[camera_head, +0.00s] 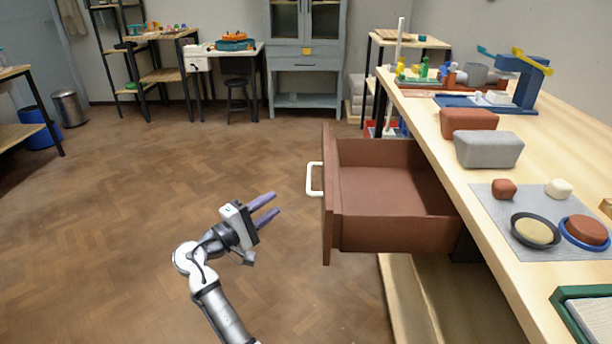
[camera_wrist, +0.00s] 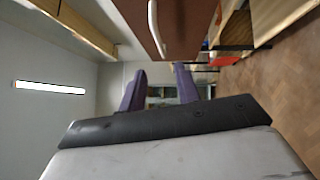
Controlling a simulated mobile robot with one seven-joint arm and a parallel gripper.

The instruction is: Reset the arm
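My gripper (camera_head: 270,207) is in the lower middle of the head view, at the end of my grey and white arm. Its two purple fingers are apart with nothing between them, so it is open and empty. It hangs over the open floor, to the left of a pulled-out brown drawer (camera_head: 390,190). The drawer looks empty and has a white handle (camera_head: 314,179) on its front. The gripper does not touch the handle. In the wrist view the fingers (camera_wrist: 160,85) show apart, with the handle (camera_wrist: 156,28) above them.
The wooden workbench (camera_head: 465,190) runs along the right, bearing a red block (camera_head: 468,122), a grey block (camera_head: 488,150) and a grey mat (camera_head: 505,222) with small pieces and dishes. A stool (camera_head: 238,97) and cabinet (camera_head: 304,60) stand far back. The floor (camera_head: 110,210) at left is clear.

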